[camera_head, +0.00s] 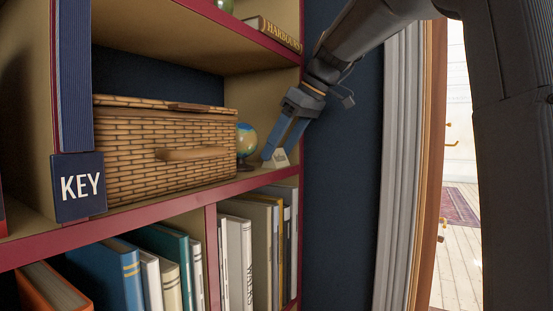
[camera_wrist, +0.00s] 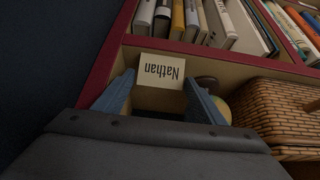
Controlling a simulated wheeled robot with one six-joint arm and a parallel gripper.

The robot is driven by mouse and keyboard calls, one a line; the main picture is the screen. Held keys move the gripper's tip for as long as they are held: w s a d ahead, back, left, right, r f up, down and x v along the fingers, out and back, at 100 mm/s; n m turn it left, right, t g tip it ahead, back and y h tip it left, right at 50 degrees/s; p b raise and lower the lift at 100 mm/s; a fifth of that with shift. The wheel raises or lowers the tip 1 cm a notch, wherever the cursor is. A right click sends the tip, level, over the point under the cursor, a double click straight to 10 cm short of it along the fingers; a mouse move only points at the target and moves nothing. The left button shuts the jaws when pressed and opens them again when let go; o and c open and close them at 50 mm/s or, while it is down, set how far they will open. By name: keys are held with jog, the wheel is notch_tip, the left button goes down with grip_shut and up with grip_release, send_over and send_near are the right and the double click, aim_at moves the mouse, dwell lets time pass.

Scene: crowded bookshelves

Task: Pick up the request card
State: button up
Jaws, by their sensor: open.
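The request card (camera_head: 280,159) is a small cream card standing on the middle shelf at its right end. I cannot tell whether either finger touches the card. The card's lower part is not clearly visible in the head view.
A small globe (camera_head: 246,139) stands close left of the card. A large wicker basket (camera_head: 130,150) fills the shelf further left. A blue KEY sign (camera_head: 81,187) is at the left post. Books (camera_head: 235,255) crowd the shelf below. The dark wall is right of the bookcase.

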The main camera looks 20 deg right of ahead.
jog(key=c, duration=0.8)
jog(key=shift+r, duration=0.15)
